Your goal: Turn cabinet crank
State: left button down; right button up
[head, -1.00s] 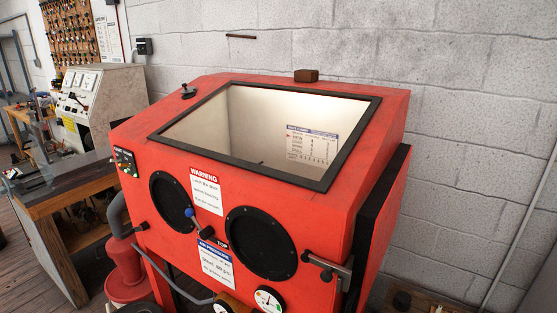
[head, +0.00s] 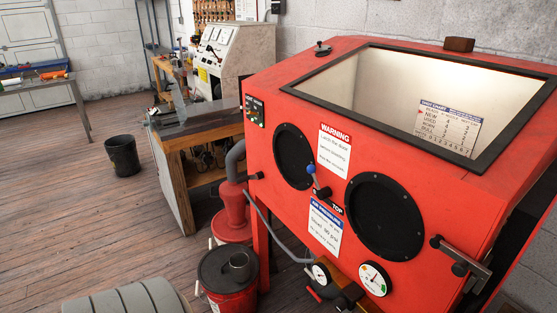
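The red blasting cabinet (head: 262,165) fills the right of the head view, with a slanted window (head: 390,95) and two round black glove ports (head: 293,157) (head: 386,216) on its front. A small crank with a blue knob (head: 311,169) sits between the ports, its dark hub (head: 322,192) just above the "TOP" label (head: 337,210). The blue knob lies up and left of the hub. A metal latch with black knobs (head: 462,262) is at the cabinet's right front edge. Neither of my grippers is in view.
A red bucket with a black lid (head: 229,280) and a red dust collector (head: 232,212) stand left of the cabinet. Gauges (head: 374,279) sit at its lower front. A workbench (head: 185,150) is behind left. A black bin (head: 123,155) stands on open wooden floor.

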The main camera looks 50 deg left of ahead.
aim_at(259, 175)
jog(key=j+z, duration=0.1)
jog(key=j, duration=0.3)
jog(key=k+j+z, duration=0.1)
jog(key=j, duration=0.3)
jog(key=k+j+z, duration=0.1)
jog(key=j, duration=0.3)
jog(key=j+z, duration=0.1)
jog(key=j, duration=0.25)
jog(key=k+j+z, duration=0.15)
jog(key=j, duration=0.25)
